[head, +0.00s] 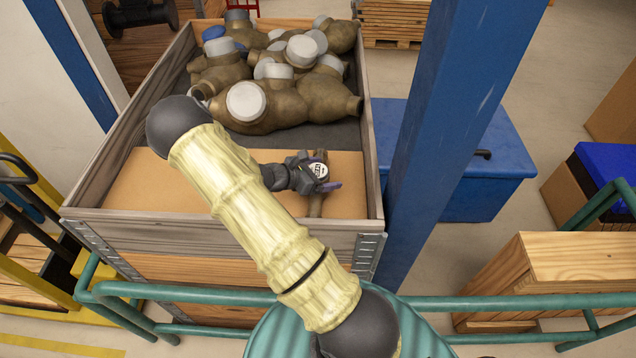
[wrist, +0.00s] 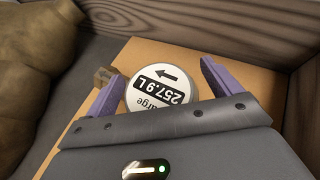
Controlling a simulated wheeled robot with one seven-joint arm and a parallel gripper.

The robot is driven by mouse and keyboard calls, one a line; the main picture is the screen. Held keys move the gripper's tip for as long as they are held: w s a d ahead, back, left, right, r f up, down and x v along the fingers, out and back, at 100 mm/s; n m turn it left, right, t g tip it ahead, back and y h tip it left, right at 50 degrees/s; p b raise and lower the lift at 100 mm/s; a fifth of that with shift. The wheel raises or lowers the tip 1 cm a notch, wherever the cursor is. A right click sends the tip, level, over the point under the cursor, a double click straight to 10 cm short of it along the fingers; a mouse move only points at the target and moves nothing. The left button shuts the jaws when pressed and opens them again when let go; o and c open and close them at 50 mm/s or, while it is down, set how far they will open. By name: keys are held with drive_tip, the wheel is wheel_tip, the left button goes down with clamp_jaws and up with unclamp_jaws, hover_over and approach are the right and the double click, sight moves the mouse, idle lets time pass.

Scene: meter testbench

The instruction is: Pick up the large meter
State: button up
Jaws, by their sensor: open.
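The large meter shows in the wrist view as a round white dial (wrist: 165,86) marked "257.9 L" with a black arrow. A brass pipe end (wrist: 105,77) sticks out to its left. In the head view the meter (head: 318,170) lies on a cardboard sheet (head: 135,185) in the near part of a wooden crate. My gripper (wrist: 163,72) is open, with one purple finger on each side of the dial. In the head view my gripper (head: 325,187) is over the meter and partly hides it. I cannot tell whether the fingers touch it.
Several brass meters with grey and blue caps (head: 290,100) are piled in the far part of the crate. The crate's wooden walls (head: 372,150) rise around the meter. A blue post (head: 445,110) stands just right of the crate. Green rails (head: 480,303) run in front.

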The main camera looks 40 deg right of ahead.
idle(0.4)
clamp_jaws()
drive_tip(key=shift+r, duration=0.1)
